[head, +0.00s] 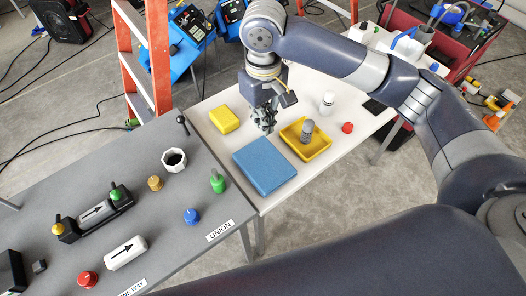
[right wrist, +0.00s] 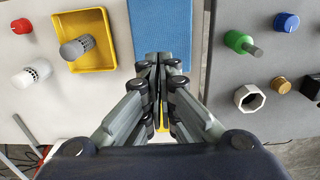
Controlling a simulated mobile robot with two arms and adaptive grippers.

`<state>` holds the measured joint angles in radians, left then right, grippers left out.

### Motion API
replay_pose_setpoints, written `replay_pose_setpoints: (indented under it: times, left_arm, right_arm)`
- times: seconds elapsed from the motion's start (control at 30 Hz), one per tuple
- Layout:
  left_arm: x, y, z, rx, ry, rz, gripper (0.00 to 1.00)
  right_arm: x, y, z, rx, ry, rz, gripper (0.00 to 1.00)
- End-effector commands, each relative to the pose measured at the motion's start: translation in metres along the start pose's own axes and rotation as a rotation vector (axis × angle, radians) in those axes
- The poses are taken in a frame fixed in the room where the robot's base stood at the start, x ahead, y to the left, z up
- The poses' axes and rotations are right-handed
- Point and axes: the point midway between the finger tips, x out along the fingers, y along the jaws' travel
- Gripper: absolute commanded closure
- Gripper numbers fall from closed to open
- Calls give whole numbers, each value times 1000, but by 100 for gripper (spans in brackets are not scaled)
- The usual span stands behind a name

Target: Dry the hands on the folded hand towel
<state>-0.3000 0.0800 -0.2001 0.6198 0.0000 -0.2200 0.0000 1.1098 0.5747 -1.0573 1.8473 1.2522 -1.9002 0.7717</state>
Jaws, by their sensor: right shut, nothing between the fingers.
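The folded hand towel (head: 264,167) is a flat blue rectangle lying on the white table, near its edge by the grey bench. It also shows in the right wrist view (right wrist: 160,22), at the top middle. My right gripper (head: 267,128) points down over the white table, just beyond the towel's far edge in the head view. It is shut and empty, and its closed fingers (right wrist: 160,62) cover part of the towel in the right wrist view. I cannot tell how high the fingertips are above the table. My left gripper is out of view.
A yellow tray (head: 322,150) holding a grey-topped cylinder (head: 308,130) stands right of the towel. A yellow block (head: 224,119) lies to the left. A white bottle (head: 327,102) and red cap (head: 347,127) are nearby. The grey bench (head: 140,210) carries several fittings.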

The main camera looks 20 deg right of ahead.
Motion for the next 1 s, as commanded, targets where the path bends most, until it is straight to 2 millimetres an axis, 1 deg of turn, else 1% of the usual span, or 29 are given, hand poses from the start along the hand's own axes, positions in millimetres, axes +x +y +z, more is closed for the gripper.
replay_pose_setpoints:
  times: [0.17, 0.27, 0.6, 0.73, 0.9, 1.0]
  left_arm:
    - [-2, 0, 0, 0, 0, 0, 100]
    - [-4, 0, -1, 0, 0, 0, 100]
    - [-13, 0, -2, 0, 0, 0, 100]
    - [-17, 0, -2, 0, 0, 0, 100]
    - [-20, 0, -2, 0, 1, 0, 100]
    - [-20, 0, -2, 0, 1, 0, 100]
  right_arm:
    - [9, 0, 0, 1, -3, -1, 100]
    - [24, 0, 1, 1, -4, 0, 100]
    - [96, 0, 1, 1, -4, 0, 100]
    - [117, 0, 1, 0, -3, 0, 100]
    - [135, 0, 0, -1, 0, 0, 100]
    - [139, 0, 0, -2, 1, 0, 100]
